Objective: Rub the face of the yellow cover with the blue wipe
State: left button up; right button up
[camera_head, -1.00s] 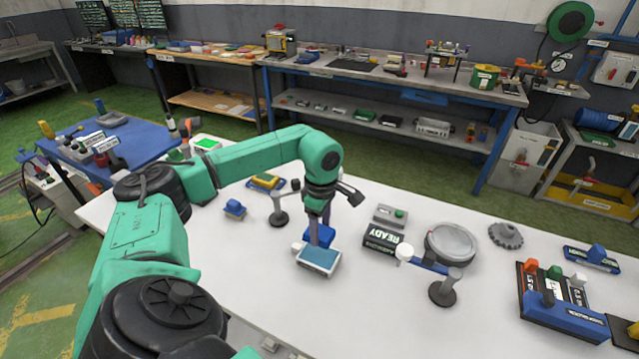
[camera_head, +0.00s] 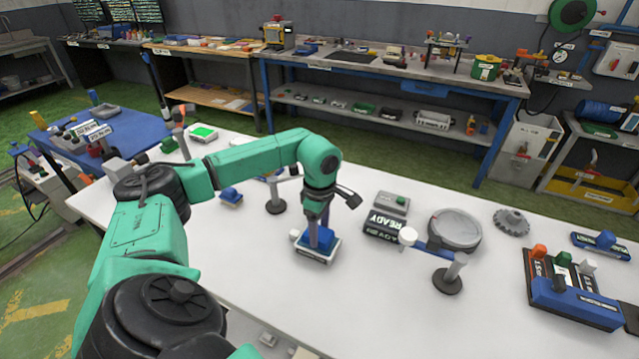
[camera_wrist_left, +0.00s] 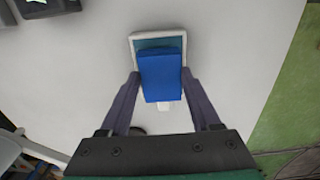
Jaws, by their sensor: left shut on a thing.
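My left gripper (camera_head: 320,232) points down over the white table and is shut on a blue block (camera_head: 321,240), which looks like the wipe. In the left wrist view the block (camera_wrist_left: 161,76) sits between my fingers. It overlaps a white-rimmed tray with a teal inside (camera_wrist_left: 157,42), which also shows in the head view (camera_head: 305,252). Whether the block touches the tray floor cannot be told. The yellow cover cannot be made out; my left arm hides the place where a yellow piece on a blue base showed earlier.
A post stand (camera_head: 275,205) stands left of the gripper and a small blue-topped block (camera_head: 231,196) further left. To the right are a READY box (camera_head: 384,228), a white-tipped arm on a post (camera_head: 448,279) and a round grey dish (camera_head: 454,229). The table's front middle is clear.

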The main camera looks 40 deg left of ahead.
pick_arm(q)
jog(key=shift+s+f+b, duration=0.1)
jog(key=shift+f+b, duration=0.35)
jog(key=shift+f, duration=0.05)
dwell(1.7)
notch_tip(320, 180, up, 7)
jog(key=p, duration=0.5)
jog(key=shift+r, duration=0.1)
dwell(0.6)
